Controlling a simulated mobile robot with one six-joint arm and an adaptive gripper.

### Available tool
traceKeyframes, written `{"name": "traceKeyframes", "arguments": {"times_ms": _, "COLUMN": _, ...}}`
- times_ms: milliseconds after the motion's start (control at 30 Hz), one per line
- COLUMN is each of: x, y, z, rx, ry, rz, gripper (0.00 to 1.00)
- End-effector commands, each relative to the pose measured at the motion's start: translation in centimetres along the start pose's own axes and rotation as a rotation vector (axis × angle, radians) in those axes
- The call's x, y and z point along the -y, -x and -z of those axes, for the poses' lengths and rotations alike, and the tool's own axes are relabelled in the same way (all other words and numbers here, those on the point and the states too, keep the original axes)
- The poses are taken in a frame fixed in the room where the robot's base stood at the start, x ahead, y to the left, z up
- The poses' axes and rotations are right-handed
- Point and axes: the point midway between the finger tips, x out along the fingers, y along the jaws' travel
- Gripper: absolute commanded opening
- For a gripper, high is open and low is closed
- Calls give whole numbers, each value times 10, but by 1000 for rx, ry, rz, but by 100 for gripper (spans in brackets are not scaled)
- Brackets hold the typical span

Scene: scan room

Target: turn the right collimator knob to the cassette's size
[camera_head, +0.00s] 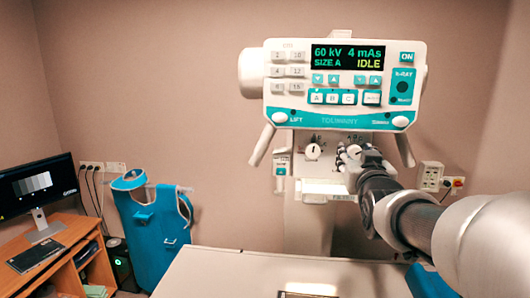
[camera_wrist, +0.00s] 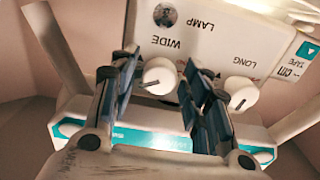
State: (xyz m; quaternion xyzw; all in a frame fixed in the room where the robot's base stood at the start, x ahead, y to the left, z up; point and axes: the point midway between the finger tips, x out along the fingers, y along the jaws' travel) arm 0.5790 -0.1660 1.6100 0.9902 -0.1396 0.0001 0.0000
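The right collimator knob (camera_wrist: 158,74) is white with a dark pointer line and sits by the word WIDE, upside down in the wrist view. It also shows in the head view (camera_head: 354,151), partly hidden by my gripper. My gripper (camera_wrist: 160,68) is open, with one finger on each side of this knob; I cannot tell whether they touch it. In the head view my gripper (camera_head: 367,158) is in front of the collimator's right side. The left knob (camera_head: 313,151), by the word LONG in the wrist view (camera_wrist: 241,95), stands outside the fingers. I cannot identify a cassette.
The console (camera_head: 343,92) above reads 60 kV, 4 mAs, SIZE A, IDLE. A handle (camera_head: 262,145) hangs on its left. A pale table (camera_head: 225,275) lies below, with a bright patch at its front edge. A blue apron (camera_head: 153,225) and a desk (camera_head: 65,250) stand at left.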

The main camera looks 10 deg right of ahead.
Motion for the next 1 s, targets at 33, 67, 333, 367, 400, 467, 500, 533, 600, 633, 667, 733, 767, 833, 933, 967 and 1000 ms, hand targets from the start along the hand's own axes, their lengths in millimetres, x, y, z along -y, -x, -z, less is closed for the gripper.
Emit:
{"name": "traceKeyframes", "arguments": {"times_ms": 33, "x": 0, "y": 0, "z": 0, "rx": 0, "ry": 0, "rz": 0, "gripper": 38}}
{"name": "traceKeyframes", "arguments": {"times_ms": 67, "x": 0, "y": 0, "z": 0, "rx": 0, "ry": 0, "rz": 0, "gripper": 36}}
{"name": "traceKeyframes", "arguments": {"times_ms": 333, "x": 0, "y": 0, "z": 0, "rx": 0, "ry": 0, "rz": 0, "gripper": 18}}
{"name": "traceKeyframes", "arguments": {"times_ms": 367, "x": 0, "y": 0, "z": 0, "rx": 0, "ry": 0, "rz": 0, "gripper": 16}}
{"name": "traceKeyframes", "arguments": {"times_ms": 400, "x": 0, "y": 0, "z": 0, "rx": 0, "ry": 0, "rz": 0, "gripper": 13}}
{"name": "traceKeyframes", "arguments": {"times_ms": 467, "x": 0, "y": 0, "z": 0, "rx": 0, "ry": 0, "rz": 0, "gripper": 9}}
{"name": "traceKeyframes", "arguments": {"times_ms": 500, "x": 0, "y": 0, "z": 0, "rx": 0, "ry": 0, "rz": 0, "gripper": 6}}
{"name": "traceKeyframes", "arguments": {"times_ms": 533, "x": 0, "y": 0, "z": 0, "rx": 0, "ry": 0, "rz": 0, "gripper": 6}}
{"name": "traceKeyframes", "arguments": {"times_ms": 600, "x": 0, "y": 0, "z": 0, "rx": 0, "ry": 2, "rz": 0, "gripper": 6}}
{"name": "traceKeyframes", "arguments": {"times_ms": 633, "x": 0, "y": 0, "z": 0, "rx": 0, "ry": 3, "rz": 0, "gripper": 6}}
{"name": "traceKeyframes", "arguments": {"times_ms": 667, "x": 0, "y": 0, "z": 0, "rx": 0, "ry": 6, "rz": 0, "gripper": 6}}
{"name": "traceKeyframes", "arguments": {"times_ms": 733, "x": 0, "y": 0, "z": -1, "rx": 0, "ry": 16, "rz": 0, "gripper": 6}}
{"name": "traceKeyframes", "arguments": {"times_ms": 767, "x": 0, "y": 0, "z": -1, "rx": 0, "ry": 24, "rz": 0, "gripper": 6}}
{"name": "traceKeyframes", "arguments": {"times_ms": 833, "x": 0, "y": 0, "z": -1, "rx": -2, "ry": 46, "rz": 0, "gripper": 6}}
{"name": "traceKeyframes", "arguments": {"times_ms": 933, "x": 0, "y": 0, "z": -2, "rx": -3, "ry": 94, "rz": 0, "gripper": 6}}
{"name": "traceKeyframes", "arguments": {"times_ms": 967, "x": 0, "y": 0, "z": -2, "rx": -3, "ry": 113, "rz": 0, "gripper": 6}}
{"name": "traceKeyframes", "arguments": {"times_ms": 1000, "x": 0, "y": 0, "z": -3, "rx": -4, "ry": 140, "rz": 0, "gripper": 6}}
